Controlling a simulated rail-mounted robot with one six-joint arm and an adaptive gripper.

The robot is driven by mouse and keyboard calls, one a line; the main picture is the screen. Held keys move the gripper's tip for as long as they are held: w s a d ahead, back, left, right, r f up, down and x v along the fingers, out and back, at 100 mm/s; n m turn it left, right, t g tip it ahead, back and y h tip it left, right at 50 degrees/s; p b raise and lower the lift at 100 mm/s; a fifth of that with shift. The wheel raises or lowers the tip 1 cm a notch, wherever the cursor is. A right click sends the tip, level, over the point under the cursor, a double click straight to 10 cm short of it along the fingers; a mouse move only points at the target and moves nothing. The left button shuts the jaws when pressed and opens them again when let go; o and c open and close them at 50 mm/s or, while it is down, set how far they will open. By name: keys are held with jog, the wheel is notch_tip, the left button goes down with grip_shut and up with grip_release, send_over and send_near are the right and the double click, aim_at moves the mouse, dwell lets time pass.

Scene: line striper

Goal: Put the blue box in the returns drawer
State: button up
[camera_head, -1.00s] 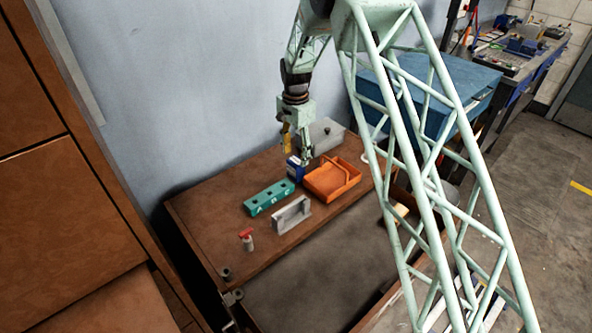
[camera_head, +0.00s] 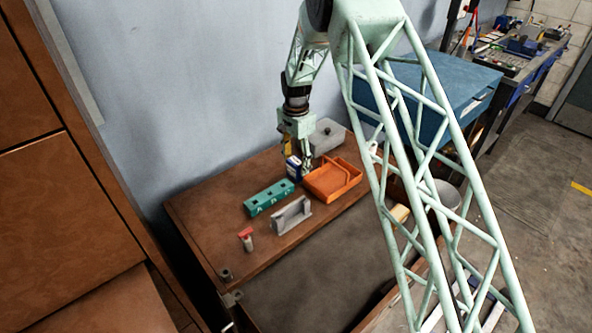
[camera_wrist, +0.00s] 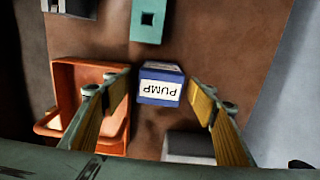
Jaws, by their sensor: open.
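The blue box (camera_wrist: 160,84) has a white label reading "PUMP" and stands on the brown bench top, between my open gripper's fingertips in the wrist view. My gripper (camera_wrist: 160,85) is open, with a finger on each side of the box and gaps visible on both sides. In the head view the box (camera_head: 294,168) is partly hidden by my gripper (camera_head: 299,163), which points down at it. I cannot tell which opening is the returns drawer; an open drawer-like space with a dark bottom (camera_head: 310,280) lies at the bench's front.
An orange tray (camera_head: 333,180) stands close beside the box, and a grey lidded box (camera_head: 326,137) is behind it. A green block with holes (camera_head: 269,197), a grey bracket (camera_head: 291,215) and a red-topped item (camera_head: 246,238) stand nearer the front left. The wall is close behind.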

jog(key=c, duration=1)
jog(key=shift+r, duration=0.15)
jog(key=shift+c, duration=0.2)
jog(key=shift+r+p, duration=0.85)
jog(key=shift+r, duration=4)
